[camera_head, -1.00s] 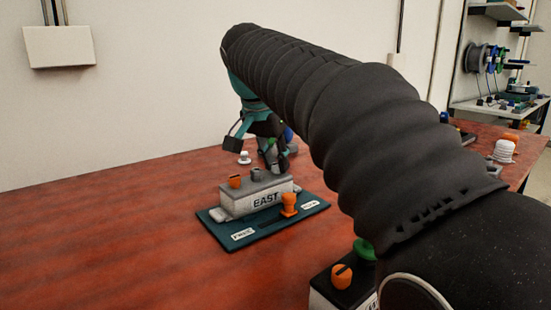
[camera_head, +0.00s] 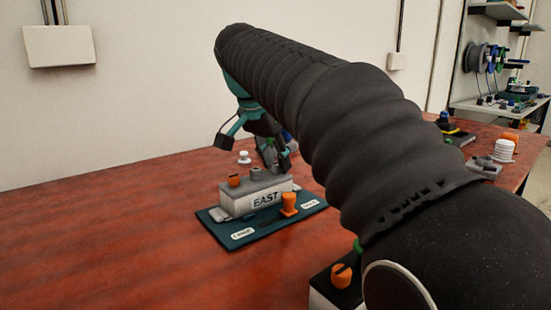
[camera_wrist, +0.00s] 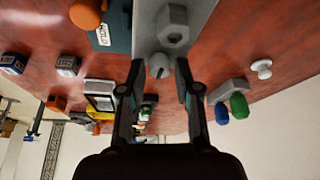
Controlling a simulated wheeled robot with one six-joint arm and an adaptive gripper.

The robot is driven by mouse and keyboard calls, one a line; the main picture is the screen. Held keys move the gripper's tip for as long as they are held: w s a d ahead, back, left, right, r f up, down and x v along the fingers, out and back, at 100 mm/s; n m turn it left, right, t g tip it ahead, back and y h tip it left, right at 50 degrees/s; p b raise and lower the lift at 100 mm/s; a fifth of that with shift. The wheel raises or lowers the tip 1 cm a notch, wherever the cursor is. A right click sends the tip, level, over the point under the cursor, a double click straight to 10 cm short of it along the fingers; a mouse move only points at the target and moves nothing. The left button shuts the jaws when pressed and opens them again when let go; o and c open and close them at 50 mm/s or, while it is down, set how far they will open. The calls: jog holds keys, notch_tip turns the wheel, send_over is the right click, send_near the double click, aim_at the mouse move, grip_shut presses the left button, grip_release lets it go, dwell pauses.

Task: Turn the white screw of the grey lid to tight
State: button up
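The grey block with the grey lid (camera_head: 232,205), lettered EAST, sits on a dark teal plate (camera_head: 265,229). In the wrist view the grey lid (camera_wrist: 147,22) runs up from the middle, with a hex nut (camera_wrist: 173,25) on it. A pale, slotted round screw head (camera_wrist: 158,66), seemingly the white screw, is at its near end. My gripper (camera_wrist: 160,70) is open, its fingertips apart on either side of that head, with gaps visible. In the head view my gripper (camera_head: 254,150) is over the block's far end; the pale screw is hidden there.
An orange knob (camera_head: 289,204) stands at the plate's right, beside the block. A small white knob (camera_head: 244,157) stands behind the block. Blue (camera_wrist: 221,113) and green (camera_wrist: 239,106) knobs are near the right finger. The table's left side is clear.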

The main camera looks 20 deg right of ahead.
jog(key=shift+r, duration=0.1)
jog(key=v, duration=0.7)
jog(key=shift+r, duration=0.2)
jog(key=shift+s+d, duration=0.1)
